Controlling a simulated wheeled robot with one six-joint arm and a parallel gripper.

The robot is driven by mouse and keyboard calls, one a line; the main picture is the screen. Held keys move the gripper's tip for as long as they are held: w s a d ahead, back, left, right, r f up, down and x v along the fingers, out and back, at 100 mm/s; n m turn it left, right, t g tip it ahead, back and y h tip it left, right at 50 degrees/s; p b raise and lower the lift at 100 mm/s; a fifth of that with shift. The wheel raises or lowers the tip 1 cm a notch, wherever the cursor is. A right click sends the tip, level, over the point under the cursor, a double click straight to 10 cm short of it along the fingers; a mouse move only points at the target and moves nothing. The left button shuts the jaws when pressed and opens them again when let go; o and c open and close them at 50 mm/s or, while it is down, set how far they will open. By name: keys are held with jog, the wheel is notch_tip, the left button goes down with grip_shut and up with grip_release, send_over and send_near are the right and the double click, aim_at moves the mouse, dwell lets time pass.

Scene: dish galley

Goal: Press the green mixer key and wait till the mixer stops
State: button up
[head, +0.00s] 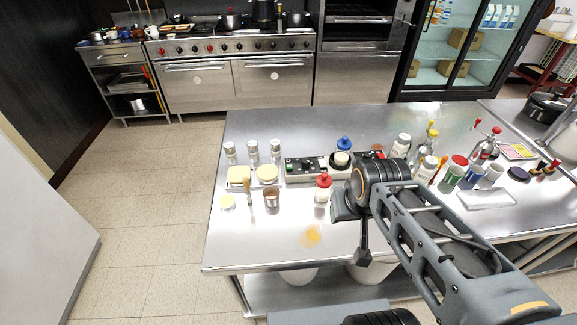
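A low box with a dark green and black top and small knobs or keys (306,168) lies on the steel table, left of my arm. I cannot tell which of its parts is a green key, or whether it belongs to the mixer. A white jar with a blue top (343,152) stands at its right end. No mixer can be made out for certain, and no motion can be judged. My gripper (345,206) is at the end of my arm over the table, right of a red-capped bottle (323,188). Its fingers are too hidden to tell open from shut.
Bottles and jars (457,170) crowd the right. The front strip is mostly clear, with an orange-yellow stain (311,236).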

grip_shut()
dwell(0.3)
dwell(1.2)
